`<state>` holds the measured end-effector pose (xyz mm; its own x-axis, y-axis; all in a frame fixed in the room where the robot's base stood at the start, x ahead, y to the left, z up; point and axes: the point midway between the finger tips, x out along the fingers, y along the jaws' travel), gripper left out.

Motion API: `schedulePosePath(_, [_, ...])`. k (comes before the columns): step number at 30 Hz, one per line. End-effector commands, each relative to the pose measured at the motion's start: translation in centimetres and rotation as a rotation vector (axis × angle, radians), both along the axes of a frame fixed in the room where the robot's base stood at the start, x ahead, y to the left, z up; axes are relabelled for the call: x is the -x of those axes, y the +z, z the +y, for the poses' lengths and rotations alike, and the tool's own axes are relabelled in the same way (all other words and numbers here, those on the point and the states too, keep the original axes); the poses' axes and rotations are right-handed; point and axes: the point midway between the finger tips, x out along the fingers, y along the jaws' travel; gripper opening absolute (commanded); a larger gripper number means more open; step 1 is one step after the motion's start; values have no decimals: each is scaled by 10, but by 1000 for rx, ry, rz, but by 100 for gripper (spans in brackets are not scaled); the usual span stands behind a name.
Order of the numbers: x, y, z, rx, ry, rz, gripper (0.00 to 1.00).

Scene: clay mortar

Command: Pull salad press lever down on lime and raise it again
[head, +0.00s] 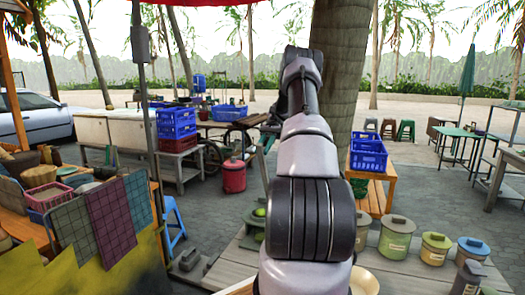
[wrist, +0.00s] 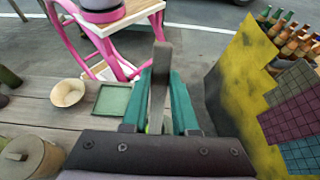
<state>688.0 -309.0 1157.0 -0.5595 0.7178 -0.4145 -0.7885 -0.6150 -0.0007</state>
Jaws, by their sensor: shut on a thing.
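In the wrist view, my gripper (wrist: 160,88) has its two teal fingers closed around an upright grey bar, which looks like the press lever (wrist: 160,56). The lever's top stands out above the fingers. A small bit of yellow-green shows low between the fingers; I cannot tell if it is the lime. In the head view, a round green fruit that looks like a lime (head: 260,212) lies just left of my arm.
In the wrist view, a beige bowl (wrist: 68,93) and a green tray (wrist: 110,100) lie on the planks left of my gripper. A pink-framed stand (wrist: 90,35) is beyond. Lidded pots (head: 396,240) stand right of my arm. A yellow-painted stall side (wrist: 238,85) is to the right.

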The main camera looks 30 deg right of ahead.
Motion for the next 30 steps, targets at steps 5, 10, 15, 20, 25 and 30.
schedulePosePath(5, [0, -1, 0, -1, 1, 1, 0])
schedulePosePath(10, [0, -1, 0, 0, 0, 2, 54])
schedulePosePath(15, [0, -1, 0, 0, 0, 2, 57])
schedulePosePath(20, [0, 0, 0, 0, 1, 0, 57])
schedulePosePath(25, [3, -2, 5, 15, 1, -10, 57])
schedulePosePath(30, [11, -6, 15, 61, 4, -45, 57])
